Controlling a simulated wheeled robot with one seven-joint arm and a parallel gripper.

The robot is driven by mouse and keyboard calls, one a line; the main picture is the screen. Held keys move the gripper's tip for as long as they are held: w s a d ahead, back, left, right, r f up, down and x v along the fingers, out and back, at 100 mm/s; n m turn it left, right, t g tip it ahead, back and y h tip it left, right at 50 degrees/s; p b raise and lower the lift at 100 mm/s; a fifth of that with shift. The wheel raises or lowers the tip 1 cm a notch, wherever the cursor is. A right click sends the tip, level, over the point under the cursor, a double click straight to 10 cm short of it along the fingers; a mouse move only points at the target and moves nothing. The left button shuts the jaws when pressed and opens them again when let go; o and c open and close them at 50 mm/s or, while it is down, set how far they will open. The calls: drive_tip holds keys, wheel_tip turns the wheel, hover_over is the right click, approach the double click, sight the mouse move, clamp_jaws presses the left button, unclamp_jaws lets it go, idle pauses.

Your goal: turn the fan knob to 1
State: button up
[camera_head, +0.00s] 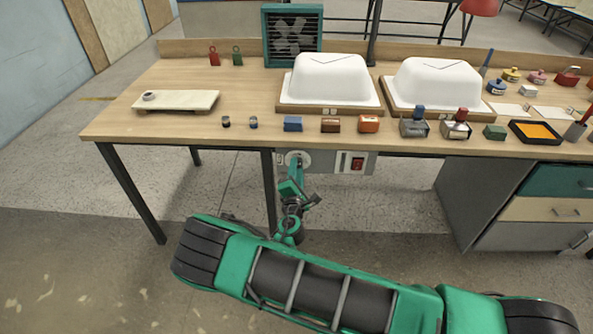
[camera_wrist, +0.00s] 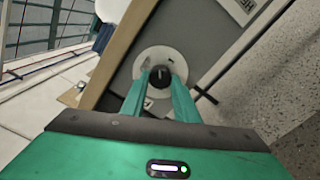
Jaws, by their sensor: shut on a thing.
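The fan knob (camera_wrist: 160,76) is a small black knob in the middle of a round white dial plate (camera_wrist: 177,58), with a light mark on its face. My gripper (camera_wrist: 161,80) is shut on the knob, with one green finger on each side of it. In the head view the dial plate (camera_head: 298,158) sits on the grey panel under the table's front edge, and my gripper (camera_head: 296,172) reaches up to it from below. The knob is hidden there. The fan (camera_head: 292,36) is a teal box with a grille at the back of the table. The dial's numbers are not readable.
A red switch (camera_head: 357,163) sits on the same panel, right of the dial. Above is the wooden table edge (camera_head: 200,143) with small blocks along it and two white tub shells (camera_head: 330,80). A table leg (camera_head: 268,190) stands left of my arm.

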drive_tip(key=shift+d+f+m, duration=0.1)
drive_tip(key=shift+d+m, duration=0.05)
drive_tip(key=shift+m, duration=3.75)
drive_tip(key=o, duration=1.1)
drive_tip(key=shift+c, duration=0.2)
drive_tip(key=s, duration=1)
drive_tip(key=shift+s+a, duration=0.25)
drive_tip(key=shift+s, duration=0.1)
